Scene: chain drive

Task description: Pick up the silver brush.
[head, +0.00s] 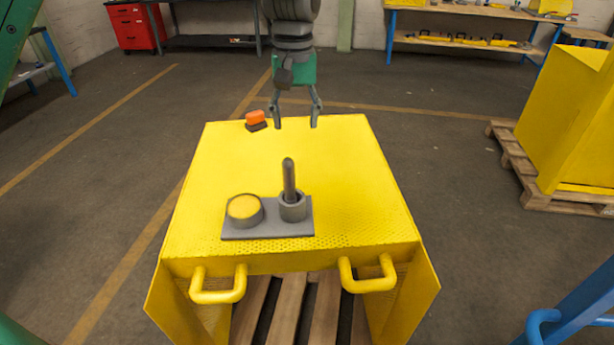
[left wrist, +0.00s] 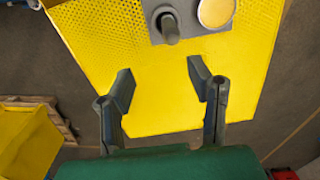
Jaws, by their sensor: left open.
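The silver brush (head: 289,178) appears as a dark grey rod standing upright in a grey round cup (head: 292,206). Its lower end is hidden in the cup. The cup sits on a grey plate (head: 268,231) near the front of the yellow table (head: 340,160). The left wrist view also shows the brush (left wrist: 170,30), near its top edge. My left gripper (head: 296,123) is open and empty over the far edge of the table, behind and apart from the brush. Its two fingers also show in the left wrist view (left wrist: 160,75), over bare yellow surface. My right gripper is not seen.
A yellow-topped round container (head: 244,208) stands on the plate left of the cup. An orange and dark block (head: 255,120) lies at the table's far left edge. Two yellow handles (head: 220,290) stick out in front. The table's middle is clear.

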